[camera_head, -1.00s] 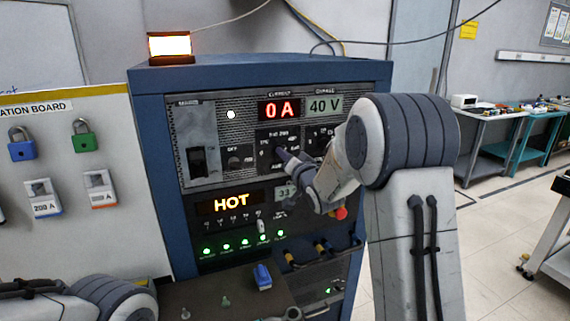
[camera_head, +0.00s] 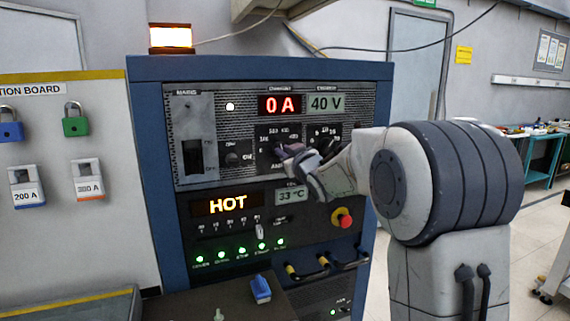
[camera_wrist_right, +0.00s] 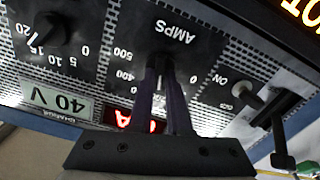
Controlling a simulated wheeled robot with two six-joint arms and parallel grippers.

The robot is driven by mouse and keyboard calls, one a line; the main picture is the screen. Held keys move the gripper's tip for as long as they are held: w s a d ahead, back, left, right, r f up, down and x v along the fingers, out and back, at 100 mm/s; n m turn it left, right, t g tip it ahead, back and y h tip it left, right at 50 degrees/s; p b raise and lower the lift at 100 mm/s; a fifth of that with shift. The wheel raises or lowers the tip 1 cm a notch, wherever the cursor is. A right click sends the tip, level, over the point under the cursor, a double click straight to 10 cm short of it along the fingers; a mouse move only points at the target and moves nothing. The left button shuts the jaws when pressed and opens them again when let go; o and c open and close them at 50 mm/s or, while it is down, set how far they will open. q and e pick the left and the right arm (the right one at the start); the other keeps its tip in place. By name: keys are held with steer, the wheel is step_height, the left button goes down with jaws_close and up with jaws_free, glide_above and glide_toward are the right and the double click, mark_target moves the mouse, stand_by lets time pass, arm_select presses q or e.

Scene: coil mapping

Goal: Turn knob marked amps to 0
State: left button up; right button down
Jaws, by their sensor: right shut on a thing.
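The amps dial plate (camera_wrist_right: 140,25) shows upside down in the wrist view, with numbers around it and a 0 mark at its right. My right gripper (camera_wrist_right: 162,64) is shut on the amps knob, one finger at each side. The red current display (camera_head: 280,104) above reads 0 A. My left gripper is not in view.
The blue cabinet (camera_head: 150,170) also carries a 40 V display (camera_head: 326,103), a HOT display (camera_head: 227,204), a red button (camera_head: 341,218) and another knob (camera_wrist_right: 47,30) beside the dial. A board with locks (camera_head: 75,120) stands at the left.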

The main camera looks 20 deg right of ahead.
steer(key=shift+a+f+n+b, duration=0.15)
steer(key=shift+n+b, duration=2.2)
steer(key=shift+n, duration=1.3)
steer(key=shift+d+f+n+b, duration=0.1)
steer(key=shift+n+b, duration=2.2)
steer(key=shift+n, duration=1.35)
steer(key=shift+a, duration=0.1)
steer(key=c, duration=0.9)
jaws_free()
steer(key=shift+o, duration=0.2)
steer(key=shift+s+r, duration=0.1)
steer(key=s, duration=1)
steer(key=shift+s+d, duration=0.15)
steer(key=shift+d, duration=0.05)
